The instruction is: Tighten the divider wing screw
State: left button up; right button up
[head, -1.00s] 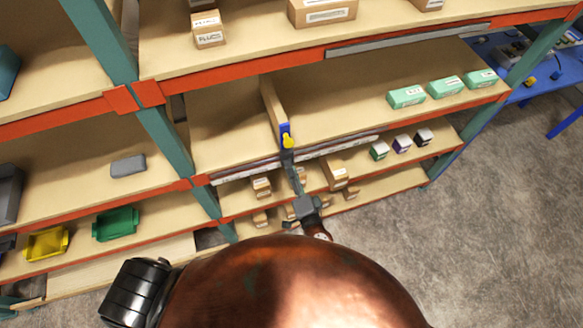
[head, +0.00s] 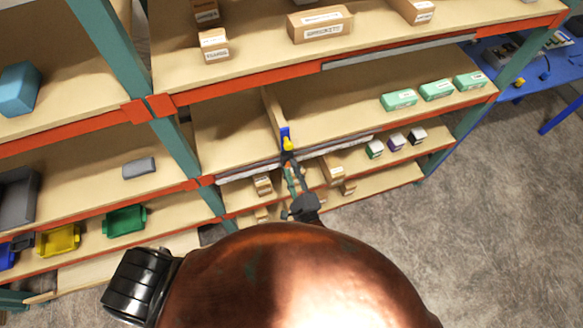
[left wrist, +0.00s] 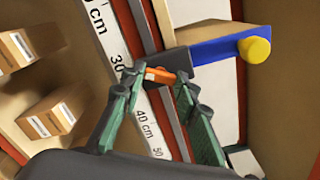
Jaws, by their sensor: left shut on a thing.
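The divider (head: 271,106) stands on the middle shelf, with a blue front bracket (head: 284,132) and a yellow knob (head: 287,144). In the left wrist view the blue bracket (left wrist: 215,50), yellow knob (left wrist: 255,50) and a dark clamp block (left wrist: 172,62) at the shelf edge show close up. An orange wing screw (left wrist: 160,75) under the block sits between the fingertips of my left gripper (left wrist: 157,79), which is shut on it. My right gripper is not in view.
A ruler strip (left wrist: 138,110) with cm marks runs along the shelf edge beside the fingers. Cardboard boxes (left wrist: 52,115) stand on the shelf below. Green boxes (head: 436,90) stand to the right on the divider's shelf. The shelf around the divider is clear.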

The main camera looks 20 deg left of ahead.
pick_arm(q)
jog(key=shift+s+d+f+m, duration=0.1)
jog(key=shift+d+f+m, duration=0.05)
jog(key=shift+m, duration=0.35)
jog(key=shift+f+p, duration=0.1)
jog(key=shift+p, duration=0.2)
jog(key=o, duration=1.1)
jog(key=shift+c, duration=0.2)
jog(key=shift+o, duration=0.4)
jog(key=shift+r, duration=0.2)
jog(key=v, duration=0.7)
jog(key=shift+s+d, duration=0.1)
jog(key=shift+s, duration=0.05)
